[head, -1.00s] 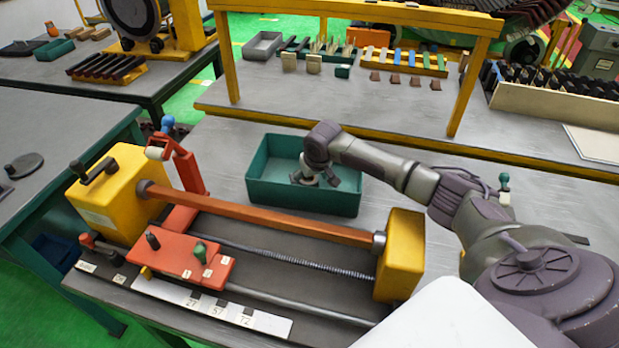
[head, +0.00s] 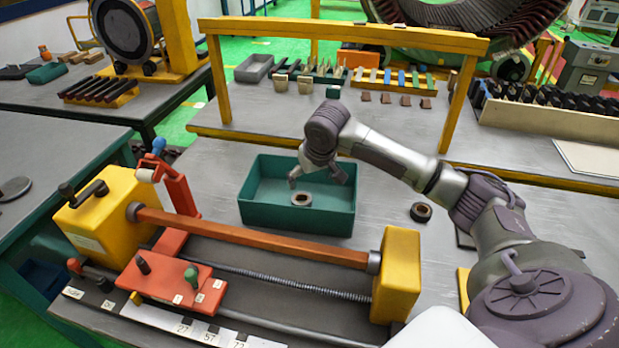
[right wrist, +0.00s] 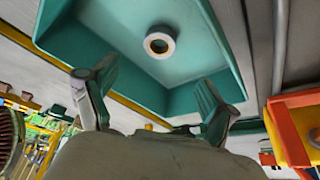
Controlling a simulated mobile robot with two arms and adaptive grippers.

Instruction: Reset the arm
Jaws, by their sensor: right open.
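My right gripper (head: 318,178) is open and empty above the green bin (head: 296,219). A small ring-shaped part (head: 302,199) lies on the bin floor, below the gripper and apart from it. In the right wrist view the two fingers of the gripper (right wrist: 152,105) are spread wide, and the ring (right wrist: 159,42) lies in the bin beyond them. My right arm reaches in from the right. My left gripper is not in view.
The winding machine with its orange bar (head: 250,238) stands in front of the bin. A dark ring (head: 421,212) lies on the table to the right. A yellow-framed shelf (head: 340,37) stands behind, with wedges and blocks on its surface.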

